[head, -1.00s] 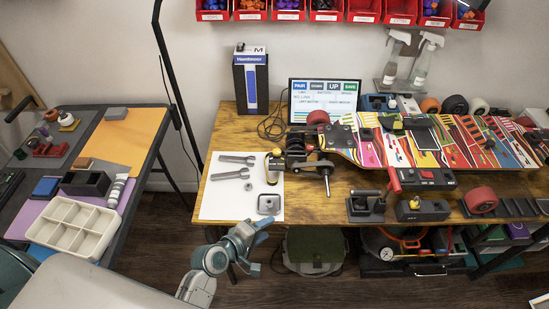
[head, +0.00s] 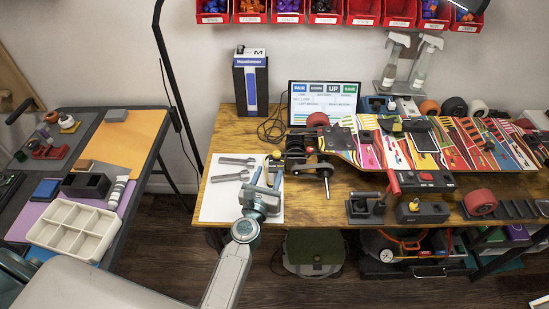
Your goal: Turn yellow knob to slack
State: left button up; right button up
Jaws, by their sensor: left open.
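My left gripper (head: 266,178) is open and empty over the right part of the white sheet, its two blue fingers pointing toward the back of the table. A small yellow piece (head: 276,154) shows just beyond its fingertips, beside the black truck of the skateboard; I cannot tell whether the fingers touch it. Another yellow knob (head: 414,205) sits on a black box (head: 427,213) near the front edge, well to the right of the gripper. The skateboard (head: 402,147) lies across the table with a red wheel (head: 317,119). My right gripper is out of view.
Wrenches (head: 230,176) lie on the white sheet (head: 214,207), left of my gripper. A side table with a tray (head: 75,229) is left.

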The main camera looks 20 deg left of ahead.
aim_at(276, 157)
pick_arm(q)
jog(key=w, duration=0.7)
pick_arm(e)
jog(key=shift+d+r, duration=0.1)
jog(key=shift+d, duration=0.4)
pick_arm(q)
jog(key=c, duration=1)
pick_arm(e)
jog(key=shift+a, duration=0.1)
